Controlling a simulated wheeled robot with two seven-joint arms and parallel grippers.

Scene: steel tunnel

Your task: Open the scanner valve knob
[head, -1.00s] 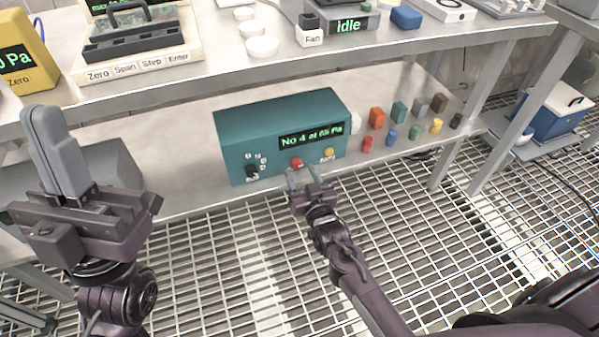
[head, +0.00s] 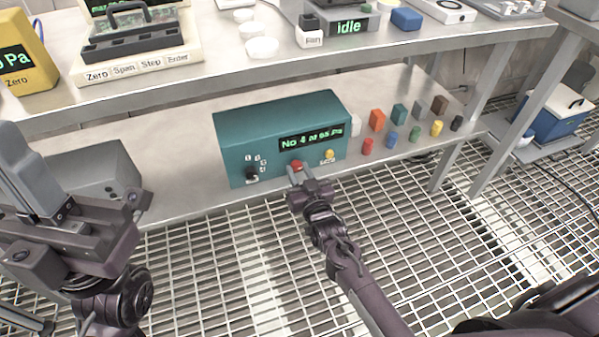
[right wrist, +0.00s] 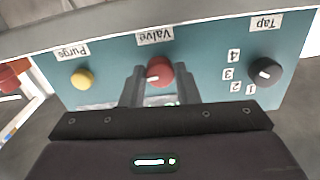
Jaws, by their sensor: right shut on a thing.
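The teal scanner box (head: 255,125) stands on the lower shelf, with a lit green display on its front. Its red valve knob (head: 296,165) sits low on the front face, under the label "Valve". My right gripper (head: 297,174) reaches the front face and is shut on this knob. In the right wrist view the red knob (right wrist: 159,70) lies between the two fingers (right wrist: 160,80), with a pale pointer line across it. My left gripper (head: 18,150) is at the left, away from the scanner, its fingers together and empty.
A black tap knob (right wrist: 264,72) with numbers and a yellow purge knob (right wrist: 82,79) flank the valve knob. Several coloured blocks and small cylinders stand right of the scanner. A grey box (head: 105,170) is at left. The upper shelf (head: 330,62) overhangs behind.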

